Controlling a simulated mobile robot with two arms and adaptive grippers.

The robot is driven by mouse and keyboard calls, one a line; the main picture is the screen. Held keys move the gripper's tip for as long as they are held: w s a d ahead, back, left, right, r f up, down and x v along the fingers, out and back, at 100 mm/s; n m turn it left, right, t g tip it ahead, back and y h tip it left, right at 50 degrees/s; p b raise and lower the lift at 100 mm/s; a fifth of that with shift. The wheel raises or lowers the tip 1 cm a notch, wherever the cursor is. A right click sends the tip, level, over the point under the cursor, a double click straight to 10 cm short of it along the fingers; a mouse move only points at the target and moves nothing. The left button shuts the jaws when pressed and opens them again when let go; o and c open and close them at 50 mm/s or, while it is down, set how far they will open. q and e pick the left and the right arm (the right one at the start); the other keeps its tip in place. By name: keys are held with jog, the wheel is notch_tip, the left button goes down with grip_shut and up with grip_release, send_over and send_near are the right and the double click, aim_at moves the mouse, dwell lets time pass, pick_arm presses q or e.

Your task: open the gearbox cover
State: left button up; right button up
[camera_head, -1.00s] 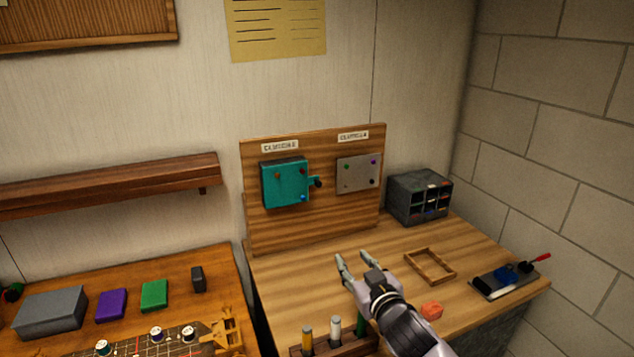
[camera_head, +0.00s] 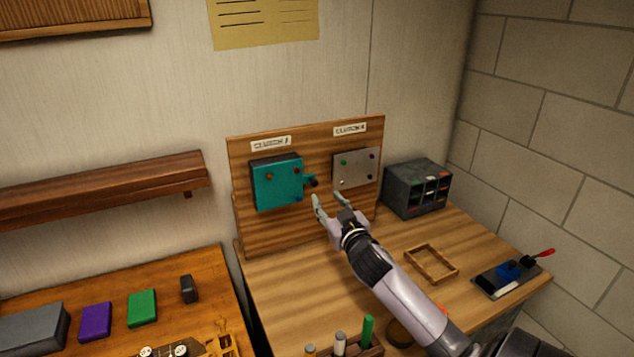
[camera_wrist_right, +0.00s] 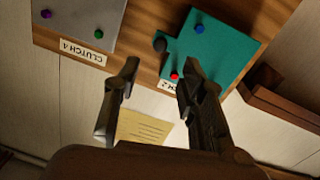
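A teal box-like cover (camera_head: 277,185) is mounted on an upright wooden board (camera_head: 290,230); it looks closed. A dark knob (camera_head: 313,182) sticks out on a tab at its right side. The cover also shows upside down in the right wrist view (camera_wrist_right: 215,50), with its knob (camera_wrist_right: 160,44) at the left. My right gripper (camera_head: 328,200) is open and empty. It is just below and right of the knob, seemingly apart from it. Its two fingers (camera_wrist_right: 157,80) show spread in the wrist view. My left gripper is not in view.
A grey plate (camera_head: 354,170) with coloured screws is beside the cover. A dark drawer unit (camera_head: 415,187) stands right of the board. A wooden frame (camera_head: 431,264), a tool tray (camera_head: 505,277) and a marker rack (camera_head: 345,350) are on the bench. A shelf (camera_head: 100,187) juts out at left.

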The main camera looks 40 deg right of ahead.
aim_at(315, 184)
jog(key=p+x, duration=0.1)
jog(key=x, duration=0.5)
jog(key=shift+w+d+r, duration=0.1)
jog(key=shift+w, duration=0.15)
jog(key=shift+w+d+p, duration=0.25)
jog(key=shift+w+p, duration=0.15)
jog(key=shift+w, duration=0.25)
jog(key=shift+w+d, duration=0.1)
jog(key=shift+w, duration=0.15)
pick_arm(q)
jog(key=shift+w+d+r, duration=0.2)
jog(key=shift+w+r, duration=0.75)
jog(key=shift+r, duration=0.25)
pick_arm(e)
jog(key=shift+c, duration=0.3)
grip_shut()
